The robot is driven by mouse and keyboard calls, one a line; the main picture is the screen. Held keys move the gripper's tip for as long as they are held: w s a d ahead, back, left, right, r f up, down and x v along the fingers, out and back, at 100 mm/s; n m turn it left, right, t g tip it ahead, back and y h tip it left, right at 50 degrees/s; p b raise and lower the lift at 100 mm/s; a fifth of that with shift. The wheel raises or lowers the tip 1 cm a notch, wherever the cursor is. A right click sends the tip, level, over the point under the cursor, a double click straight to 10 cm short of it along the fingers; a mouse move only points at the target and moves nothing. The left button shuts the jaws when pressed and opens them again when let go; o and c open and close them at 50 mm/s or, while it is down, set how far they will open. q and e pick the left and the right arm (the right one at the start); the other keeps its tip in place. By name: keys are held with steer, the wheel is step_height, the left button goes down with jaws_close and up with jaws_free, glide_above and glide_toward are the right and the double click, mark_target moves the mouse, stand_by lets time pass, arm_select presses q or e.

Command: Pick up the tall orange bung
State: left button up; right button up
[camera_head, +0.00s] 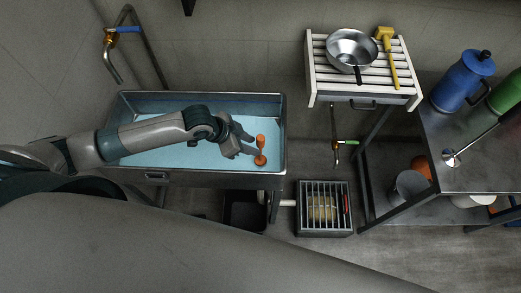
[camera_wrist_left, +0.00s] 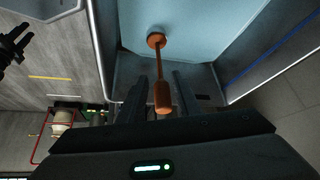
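The tall orange bung (camera_head: 260,150) stands near the right end of the blue-lined tank (camera_head: 140,103), with a round base, a thin stem and a thicker top. In the left wrist view the bung (camera_wrist_left: 157,65) runs away from the camera, its thick top nearest. My left gripper (camera_head: 249,143) is inside the tank's outline, just left of the bung in the head view. Its fingers (camera_wrist_left: 160,88) are apart on either side of the bung's upper part, with gaps that seem to remain between fingers and bung.
The tank's metal walls stand close around the gripper. A metal table (camera_head: 455,160) with a blue jug (camera_head: 462,82) stands at right.

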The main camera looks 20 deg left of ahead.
arm_select(q)
steer(key=shift+w+d+f, duration=0.1)
steer(key=shift+d+f, duration=0.05)
steer(key=shift+f, duration=0.2)
steer(key=p, duration=0.1)
glide_above(260, 160)
steer(key=shift+w+f, duration=0.15)
steer(key=shift+f, duration=1.1)
steer(key=shift+w+f, duration=0.1)
steer(key=shift+f, duration=1.1)
steer(key=shift+c, duration=0.5)
jaws_close()
